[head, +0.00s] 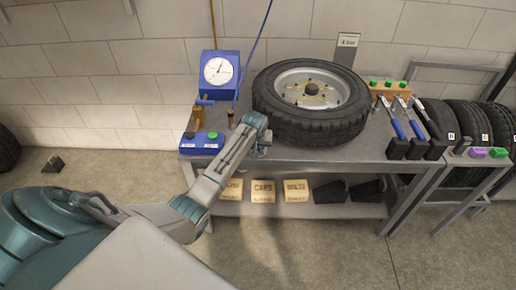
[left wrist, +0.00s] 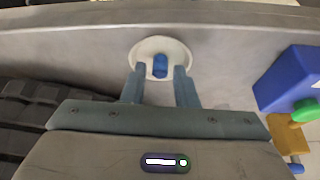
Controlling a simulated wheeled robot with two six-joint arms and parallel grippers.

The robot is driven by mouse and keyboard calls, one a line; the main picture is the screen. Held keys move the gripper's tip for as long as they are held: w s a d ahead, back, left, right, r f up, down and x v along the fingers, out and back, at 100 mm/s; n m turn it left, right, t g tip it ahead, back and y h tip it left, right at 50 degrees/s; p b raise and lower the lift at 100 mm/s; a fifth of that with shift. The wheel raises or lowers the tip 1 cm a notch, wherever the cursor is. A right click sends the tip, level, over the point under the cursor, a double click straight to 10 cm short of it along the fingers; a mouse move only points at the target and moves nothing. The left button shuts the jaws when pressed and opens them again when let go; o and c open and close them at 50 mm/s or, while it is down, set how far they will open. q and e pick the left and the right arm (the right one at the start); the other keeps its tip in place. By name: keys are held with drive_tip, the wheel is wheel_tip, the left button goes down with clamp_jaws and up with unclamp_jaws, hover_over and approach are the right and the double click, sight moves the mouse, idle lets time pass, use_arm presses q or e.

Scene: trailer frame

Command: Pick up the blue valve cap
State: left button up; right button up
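In the left wrist view the blue valve cap (left wrist: 160,66) stands in a round white dish (left wrist: 178,49) on the grey bench top. My left gripper (left wrist: 160,84) is open, with one finger on each side of the cap's near end. I cannot tell whether the fingers touch the cap. In the head view my left gripper (head: 262,146) is over the bench near its front edge, left of the tyre; the cap cannot be made out there. My right gripper is not in view.
The tyre (head: 318,128) lies on the bench right of my left gripper. A blue button box (head: 200,143) and a blue gauge (head: 219,72) are to its left. Blue-handled tools (head: 398,128) stand at the right. Labelled boxes (head: 263,190) sit on the shelf below.

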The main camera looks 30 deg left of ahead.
use_arm(q)
drive_tip(key=shift+f, duration=0.25)
clamp_jaws()
drive_tip(key=shift+r, duration=0.1)
